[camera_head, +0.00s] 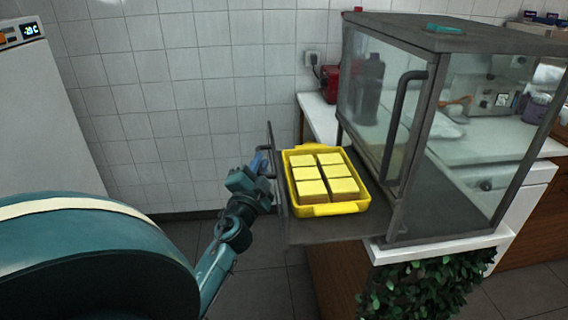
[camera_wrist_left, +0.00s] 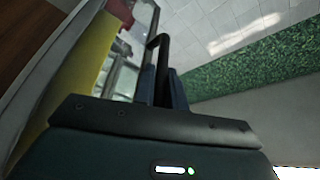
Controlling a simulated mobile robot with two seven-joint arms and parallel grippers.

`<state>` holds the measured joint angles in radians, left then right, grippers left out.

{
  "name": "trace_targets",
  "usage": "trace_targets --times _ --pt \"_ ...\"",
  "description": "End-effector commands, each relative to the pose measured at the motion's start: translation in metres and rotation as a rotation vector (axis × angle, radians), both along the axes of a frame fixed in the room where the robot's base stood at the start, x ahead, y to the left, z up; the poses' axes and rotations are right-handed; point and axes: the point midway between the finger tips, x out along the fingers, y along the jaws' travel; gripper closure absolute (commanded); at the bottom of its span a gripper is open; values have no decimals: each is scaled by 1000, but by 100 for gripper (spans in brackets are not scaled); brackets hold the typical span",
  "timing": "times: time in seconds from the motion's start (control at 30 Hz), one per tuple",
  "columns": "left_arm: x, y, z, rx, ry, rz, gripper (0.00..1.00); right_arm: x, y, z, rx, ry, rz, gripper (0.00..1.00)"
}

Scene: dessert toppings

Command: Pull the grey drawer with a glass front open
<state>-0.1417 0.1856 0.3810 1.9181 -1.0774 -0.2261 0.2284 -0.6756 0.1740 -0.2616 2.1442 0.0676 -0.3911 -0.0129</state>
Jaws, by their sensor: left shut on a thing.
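The grey drawer (camera_head: 316,233) sticks out to the left from the bottom of the grey glass display case. Its thin glass front (camera_head: 277,180) is seen nearly edge-on. A yellow tray (camera_head: 336,209) with several yellow square pieces sits in the drawer. My left gripper (camera_head: 263,168) is at the outer side of the drawer front, shut on its handle. In the left wrist view the dark handle (camera_wrist_left: 157,47) runs down between the fingers (camera_wrist_left: 165,88). The exact contact is partly hidden. My right gripper is not in view.
The display case (camera_head: 420,130) with a tall dark side handle (camera_head: 400,115) stands on a white counter (camera_head: 440,247). A leafy plant (camera_head: 425,287) is below it. A white appliance (camera_head: 35,100) stands at the left. The floor (camera_head: 265,270) left of the drawer looks clear.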

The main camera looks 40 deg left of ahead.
Motion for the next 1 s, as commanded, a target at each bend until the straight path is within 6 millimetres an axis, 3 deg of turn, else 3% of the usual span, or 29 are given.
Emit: trace_targets --times 0.27,0.7,0.73,1.0 --pt "-19 17 1 2 -1 4 100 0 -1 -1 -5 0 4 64" --pt "-21 19 1 1 -2 2 100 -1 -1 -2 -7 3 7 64" --pt "-21 19 1 1 -2 2 86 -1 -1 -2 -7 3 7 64" --pt "-21 19 1 0 -1 2 66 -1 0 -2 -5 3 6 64"
